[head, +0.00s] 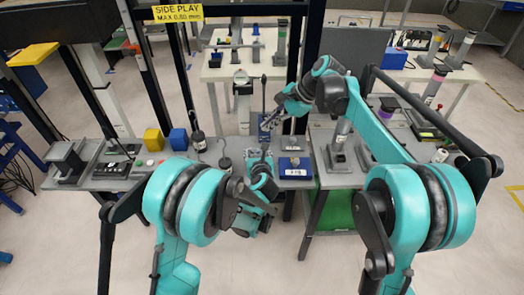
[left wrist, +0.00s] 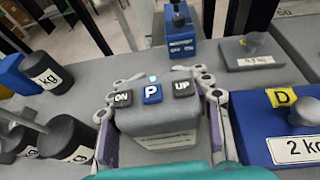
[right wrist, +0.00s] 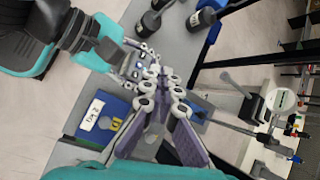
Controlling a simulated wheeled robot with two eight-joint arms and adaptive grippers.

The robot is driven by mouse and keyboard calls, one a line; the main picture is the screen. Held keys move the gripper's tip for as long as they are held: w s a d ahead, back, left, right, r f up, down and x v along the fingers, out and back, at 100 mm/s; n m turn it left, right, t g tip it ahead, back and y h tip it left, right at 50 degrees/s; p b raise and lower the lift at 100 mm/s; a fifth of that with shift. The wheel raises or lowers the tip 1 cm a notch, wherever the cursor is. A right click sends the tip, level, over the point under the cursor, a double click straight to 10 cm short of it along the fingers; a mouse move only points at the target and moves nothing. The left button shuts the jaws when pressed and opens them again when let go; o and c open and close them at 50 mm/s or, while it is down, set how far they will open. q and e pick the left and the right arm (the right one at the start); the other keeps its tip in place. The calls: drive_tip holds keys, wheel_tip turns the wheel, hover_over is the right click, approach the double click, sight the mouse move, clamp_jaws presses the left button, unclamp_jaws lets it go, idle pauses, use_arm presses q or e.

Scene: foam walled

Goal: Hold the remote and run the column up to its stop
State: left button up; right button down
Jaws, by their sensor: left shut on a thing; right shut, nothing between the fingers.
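The remote (left wrist: 165,122) is a grey box with buttons marked ON, P and UP, the P one blue.
A blue 2 kg plate (left wrist: 290,125) lies right of the remote. Dark kg weights (left wrist: 45,70) stand at left. A small blue unit (left wrist: 180,45) stands beyond the remote. Yellow (head: 153,139) and blue (head: 178,139) blocks sit on the bench. Dark frame uprights (head: 296,60) rise behind.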

drive_tip(key=shift+s+a+r+n+t+y, duration=0.2)
drive_tip(key=shift+a+r+n+t+y, duration=0.3)
drive_tip(key=shift+y, duration=0.3)
drive_tip(key=shift+d+f, duration=0.1)
drive_tip(key=shift+f, duration=0.05)
drive_tip(key=shift+f, duration=4.3)
drive_tip(key=shift+f, duration=0.1)
drive_tip(key=shift+f, duration=0.3)
drive_tip(key=shift+f, duration=0.3)
drive_tip(key=shift+r, duration=0.1)
idle(1.6)
drive_tip(key=shift+r, duration=0.65)
